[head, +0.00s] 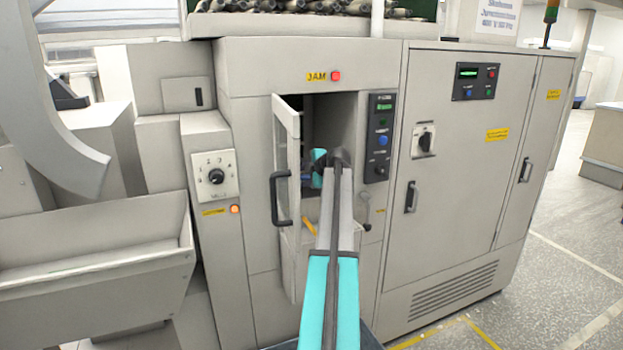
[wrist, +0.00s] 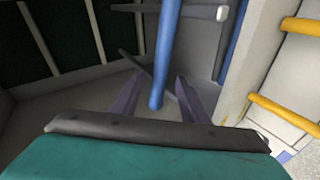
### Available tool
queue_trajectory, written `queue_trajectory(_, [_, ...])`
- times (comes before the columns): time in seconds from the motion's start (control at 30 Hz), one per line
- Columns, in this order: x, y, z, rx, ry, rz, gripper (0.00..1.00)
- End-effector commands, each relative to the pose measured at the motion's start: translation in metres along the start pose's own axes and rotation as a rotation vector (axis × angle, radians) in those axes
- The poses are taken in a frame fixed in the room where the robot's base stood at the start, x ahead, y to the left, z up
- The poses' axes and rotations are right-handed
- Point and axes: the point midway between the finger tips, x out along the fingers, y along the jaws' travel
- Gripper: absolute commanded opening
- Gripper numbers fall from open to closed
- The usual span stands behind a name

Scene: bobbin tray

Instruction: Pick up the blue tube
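In the wrist view a blue tube (wrist: 168,45) runs down from the top edge, and its rounded lower end shows between the two fingers of my gripper (wrist: 160,78). The fingers are apart, with a visible gap on each side of the tube. I cannot tell how deep the tube lies between them. A second blue bar (wrist: 233,42) stands to the right, near the pale wall.
The compartment door (head: 287,150) stands open on the left with a dark handle (head: 280,198). In the wrist view, yellow bars (wrist: 285,110) are at the right, a grey rod (wrist: 170,10) crosses the top, and dark panels (wrist: 60,40) are at the left.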

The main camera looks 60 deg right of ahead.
Motion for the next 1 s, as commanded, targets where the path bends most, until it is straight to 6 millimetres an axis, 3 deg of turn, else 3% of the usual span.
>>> queue_trajectory(0.03, [0.0,0.0,0.0,0.0,0.0,0.0,0.34])
queue_trajectory(0.23, [0.0,0.0,0.0,0.0,0.0,0.0,0.0])
queue_trajectory(0.67, [-0.002,0.002,0.0,0.0,-0.001,0.0,0.0])
queue_trajectory(1.0, [-0.012,0.019,-0.004,0.0,-0.001,0.001,0.0])
